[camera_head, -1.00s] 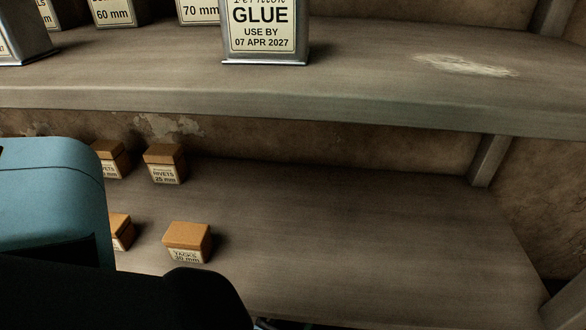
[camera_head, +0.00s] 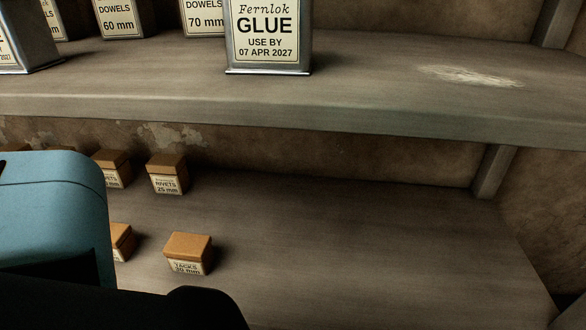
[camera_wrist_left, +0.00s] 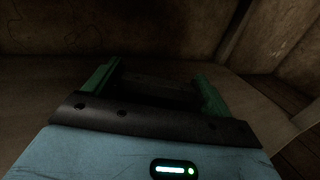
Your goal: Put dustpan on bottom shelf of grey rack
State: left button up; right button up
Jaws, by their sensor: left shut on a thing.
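The rack's lower visible shelf (camera_head: 370,235) is a worn grey-brown board, bare over its middle and right. Whether another shelf lies below it is not visible. My left gripper (camera_wrist_left: 156,72) shows in the left wrist view with two green fingers standing apart. It is shut on a dark, dimly lit thing (camera_wrist_left: 155,86) between them, which I take to be the dustpan; its outline is mostly hidden. In the head view my teal and black arm covers the lower left and hides the left gripper and what it holds. My right gripper is in neither view.
Several small cardboard boxes, including rivets (camera_head: 168,174) and tacks (camera_head: 188,254), stand on the lower shelf's left. The upper shelf (camera_head: 300,108) carries a glue tin (camera_head: 268,38) and dowel boxes (camera_head: 120,18). A post (camera_head: 492,171) stands at the back right.

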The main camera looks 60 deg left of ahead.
pick_arm(q)
jog(key=shift+f, duration=0.3)
jog(key=o, duration=1.5)
jog(key=shift+o, duration=0.2)
jog(key=shift+p+v, duration=0.95)
jog(key=shift+v, duration=3)
